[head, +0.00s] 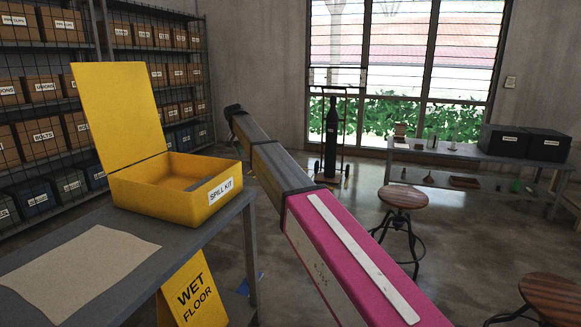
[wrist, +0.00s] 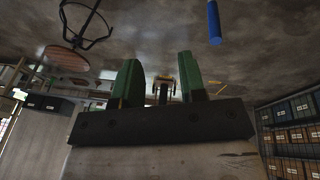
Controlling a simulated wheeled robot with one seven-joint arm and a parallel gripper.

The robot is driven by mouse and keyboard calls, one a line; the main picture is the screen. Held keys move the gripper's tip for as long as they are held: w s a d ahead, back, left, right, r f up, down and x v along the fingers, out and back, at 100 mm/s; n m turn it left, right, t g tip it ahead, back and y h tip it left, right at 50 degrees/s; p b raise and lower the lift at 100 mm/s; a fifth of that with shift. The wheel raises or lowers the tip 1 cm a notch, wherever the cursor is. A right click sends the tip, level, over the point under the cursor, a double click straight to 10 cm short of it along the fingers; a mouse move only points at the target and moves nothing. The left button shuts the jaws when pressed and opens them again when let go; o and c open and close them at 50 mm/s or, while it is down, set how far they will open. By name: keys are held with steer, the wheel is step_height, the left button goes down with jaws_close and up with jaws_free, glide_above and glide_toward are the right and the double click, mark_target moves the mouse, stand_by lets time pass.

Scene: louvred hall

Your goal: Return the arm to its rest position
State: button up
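My arm reaches from the lower right of the head view toward the middle, with a pink link (head: 345,262) near and grey links (head: 268,155) beyond it. Its dark far end is beside the spill kit box, with floor beyond it. I cannot make out the fingers in the head view. In the wrist view my gripper (wrist: 160,62) has two green fingers set well apart. Nothing is held between them; only distant things show through the gap. The wrist picture looks upside down, with the floor at the top.
An open yellow spill kit box (head: 178,203) and a tan sheet (head: 75,270) lie on the grey table (head: 205,240) left of my arm. A wet floor sign (head: 195,292) is below. Stools (head: 403,197), a cylinder trolley (head: 331,145), a bench (head: 470,160) and shelves (head: 95,55) surround open floor.

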steer(key=s+d+f+n+g, duration=0.1)
steer(key=s+d+f, duration=0.6)
steer(key=d+f, duration=0.4)
steer(key=s+d+f, duration=0.8)
steer(key=d+f, duration=0.3)
steer(key=f, duration=0.1)
steer(key=s+d+f, duration=0.4)
steer(key=s+d, duration=0.1)
steer(key=s, duration=0.3)
steer(key=s+d+f+y, duration=0.1)
steer(key=s+d+f, duration=0.4)
steer(key=s, duration=0.4)
steer(key=s+d+f+g+y, duration=0.1)
steer(key=s+d+f, duration=0.4)
steer(key=s+d, duration=0.2)
steer(key=shift+s+f+n, duration=0.2)
steer(key=shift+s+n, duration=0.1)
steer(key=shift+s, duration=0.55)
steer(key=shift+w, duration=0.1)
